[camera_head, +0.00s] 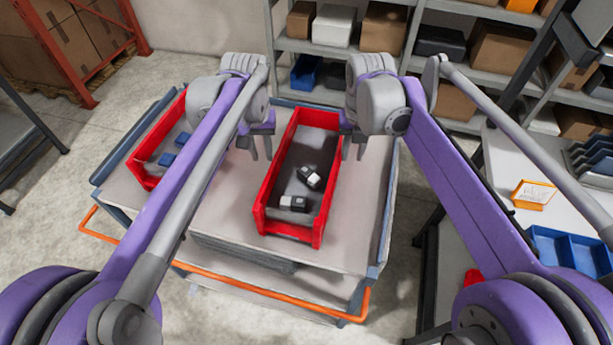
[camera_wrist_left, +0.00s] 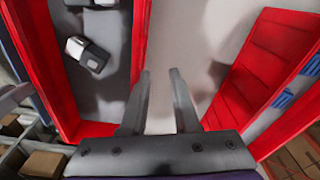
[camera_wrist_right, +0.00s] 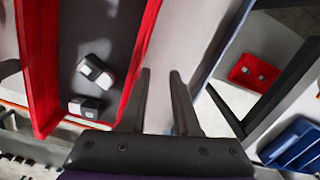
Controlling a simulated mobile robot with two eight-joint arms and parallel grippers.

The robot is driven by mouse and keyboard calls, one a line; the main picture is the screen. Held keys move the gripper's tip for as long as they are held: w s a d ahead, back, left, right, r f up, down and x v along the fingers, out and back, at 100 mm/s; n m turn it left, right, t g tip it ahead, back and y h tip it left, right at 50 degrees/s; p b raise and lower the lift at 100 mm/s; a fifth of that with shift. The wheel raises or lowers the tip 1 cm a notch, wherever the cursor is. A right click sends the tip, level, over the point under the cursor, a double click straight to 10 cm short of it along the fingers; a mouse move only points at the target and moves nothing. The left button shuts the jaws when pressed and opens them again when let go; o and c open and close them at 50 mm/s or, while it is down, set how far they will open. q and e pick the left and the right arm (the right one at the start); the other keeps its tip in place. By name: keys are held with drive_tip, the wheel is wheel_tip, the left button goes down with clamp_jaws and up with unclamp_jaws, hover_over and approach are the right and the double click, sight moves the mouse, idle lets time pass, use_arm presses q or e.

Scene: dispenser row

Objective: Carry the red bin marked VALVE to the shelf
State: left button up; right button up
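A long red bin (camera_head: 322,234) stands in the middle of the cart top, holding black-and-white parts (camera_head: 309,177). A second red bin (camera_head: 146,178), with blue parts (camera_head: 167,159), stands to its left, partly hidden by my left arm. I can read no VALVE marking on either. My left gripper (camera_head: 255,148) is open and empty beside the middle bin's left wall; the left wrist view shows the bin wall (camera_wrist_left: 139,40) beside its fingers. My right gripper (camera_head: 354,147) is open and empty beside the right wall, which also shows in the right wrist view (camera_wrist_right: 143,50).
The cart (camera_head: 215,215) has an orange handle (camera_head: 265,302) at its near side. Grey shelves (camera_head: 400,60) with boxes stand behind it. A small red bin (camera_wrist_right: 240,80) shows in the right wrist view.

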use_arm(q)
wheel_tip(320, 180, up, 12)
drive_tip(key=shift+s, duration=0.45)
use_arm(e)
wheel_tip(320, 180, up, 12)
drive_tip(key=shift+s, duration=0.45)
idle(0.5)
